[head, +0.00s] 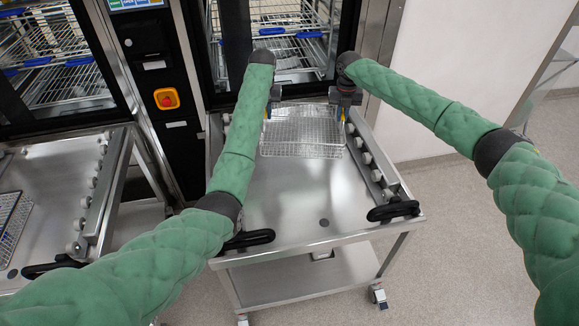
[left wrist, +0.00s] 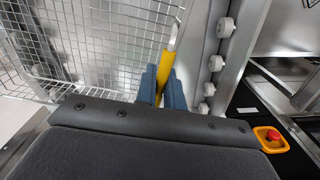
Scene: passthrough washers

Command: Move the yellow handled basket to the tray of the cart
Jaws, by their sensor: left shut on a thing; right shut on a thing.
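The wire basket (head: 305,135) is at the far end of the cart's steel tray (head: 285,190), in front of the open washer chamber. I cannot tell whether it rests on the tray or hangs just above it. My left gripper (head: 267,112) is shut on the basket's left yellow handle; the left wrist view shows the handle (left wrist: 165,68) between the dark blue fingers (left wrist: 162,90). My right gripper (head: 344,112) is at the basket's right side, shut on the other yellow handle, which is mostly hidden.
Rollers (head: 367,158) line the tray's side rails. Black cart handles (head: 393,211) stand at the near corners. A washer (head: 290,40) with wire racks is behind. A red emergency button (head: 166,98) is on the panel at left. A second cart (head: 60,180) stands left. The near tray is clear.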

